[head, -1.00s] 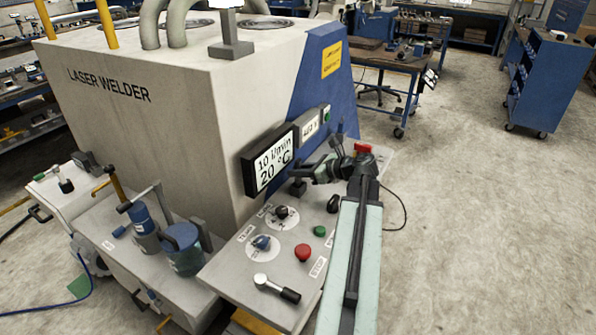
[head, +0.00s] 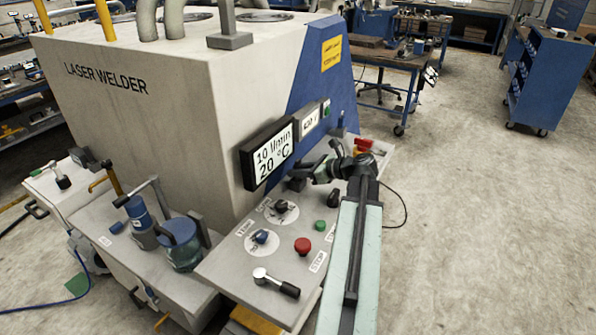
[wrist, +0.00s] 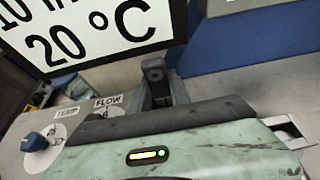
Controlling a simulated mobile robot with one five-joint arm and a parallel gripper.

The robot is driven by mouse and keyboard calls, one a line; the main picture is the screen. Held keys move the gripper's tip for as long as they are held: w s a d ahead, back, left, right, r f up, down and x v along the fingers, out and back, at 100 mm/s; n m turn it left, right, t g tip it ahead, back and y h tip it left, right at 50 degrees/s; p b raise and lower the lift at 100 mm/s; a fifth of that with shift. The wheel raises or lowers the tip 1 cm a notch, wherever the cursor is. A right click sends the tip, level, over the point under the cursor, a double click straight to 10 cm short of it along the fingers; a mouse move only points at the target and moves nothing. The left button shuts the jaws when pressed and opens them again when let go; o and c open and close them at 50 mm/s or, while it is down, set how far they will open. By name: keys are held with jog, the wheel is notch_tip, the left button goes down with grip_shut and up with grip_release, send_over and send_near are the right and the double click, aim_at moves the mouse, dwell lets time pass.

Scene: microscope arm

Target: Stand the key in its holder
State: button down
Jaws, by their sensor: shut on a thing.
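My gripper (head: 300,178) is low over the back of the control panel, below the right end of the black-framed display. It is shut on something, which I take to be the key. The key's shape is hidden or too small to make out in the head view. In the wrist view, the green gripper body (wrist: 185,155) fills the bottom. A dark grey upright piece (wrist: 154,72) shows beyond it, right of the display's lower corner; I cannot tell whether it is jaw, key or fixture. I cannot pick out the holder with certainty.
The sloping panel (head: 225,272) carries a blue knob (head: 260,237), a dark FLOW knob (head: 281,206), a red STOP button (head: 302,245), a green button (head: 320,225) and a lever (head: 280,284). The display (head: 268,153) stands close to my gripper. Open floor lies right.

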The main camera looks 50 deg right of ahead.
jog(key=shift+f, duration=0.3)
jog(key=c, duration=1.1)
grip_release()
jog(key=p+v, duration=0.2)
jog(key=v, duration=0.4)
jog(key=shift+s+d+r, duration=0.1)
jog(key=shift+s+r, duration=0.15)
jog(key=shift+s+d+r+p, duration=0.15)
jog(key=shift+s+p, duration=0.25)
jog(key=shift+s, duration=0.15)
